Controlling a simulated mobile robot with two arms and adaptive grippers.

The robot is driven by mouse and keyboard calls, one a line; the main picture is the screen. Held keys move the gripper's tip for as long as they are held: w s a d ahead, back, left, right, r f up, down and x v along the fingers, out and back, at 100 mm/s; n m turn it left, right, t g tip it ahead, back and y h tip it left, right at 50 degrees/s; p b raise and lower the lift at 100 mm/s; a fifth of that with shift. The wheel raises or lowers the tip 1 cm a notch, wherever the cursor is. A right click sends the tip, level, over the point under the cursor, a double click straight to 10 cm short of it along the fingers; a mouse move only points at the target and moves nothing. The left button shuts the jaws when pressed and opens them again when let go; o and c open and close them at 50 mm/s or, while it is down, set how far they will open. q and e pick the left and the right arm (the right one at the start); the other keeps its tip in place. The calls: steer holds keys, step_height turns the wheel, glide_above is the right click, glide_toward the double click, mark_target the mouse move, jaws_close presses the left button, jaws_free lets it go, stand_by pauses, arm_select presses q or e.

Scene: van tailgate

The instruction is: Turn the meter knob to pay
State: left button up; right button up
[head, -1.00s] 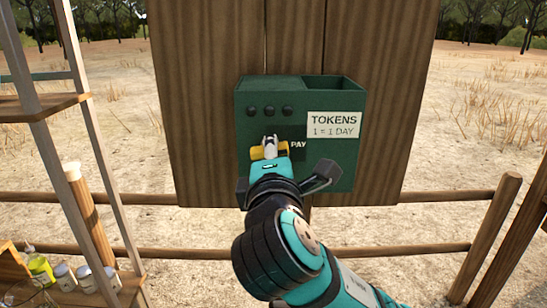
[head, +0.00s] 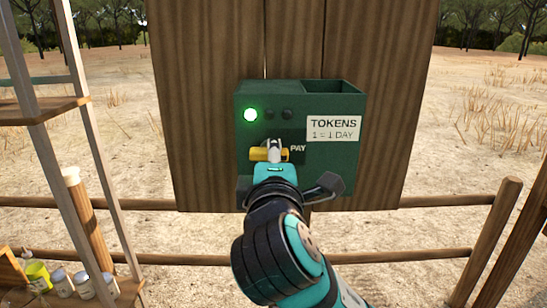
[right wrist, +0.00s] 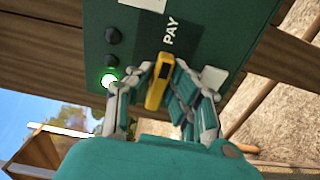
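The green meter box (head: 345,160) is mounted on a wooden board, with a TOKENS label and the word PAY. Its yellow bar knob (head: 257,154) lies nearly level in the head view, partly covered by my right gripper (head: 272,148). In the right wrist view, the knob (right wrist: 159,82) sits between the spread fingers of the right gripper (right wrist: 158,78), with a gap visible on its left side. Contact on the right side cannot be told. The leftmost light (head: 250,115) glows green; the other two are dark. My left gripper is out of view.
A shelf unit (head: 50,104) with jars (head: 62,281) and a yellow-green container (head: 38,275) stands on the left. A wooden rail fence (head: 430,249) runs behind the board (head: 205,140). Dry open ground lies beyond.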

steer(key=o, duration=0.4)
steer(key=shift+w, duration=0.1)
steer(key=s, duration=1.2)
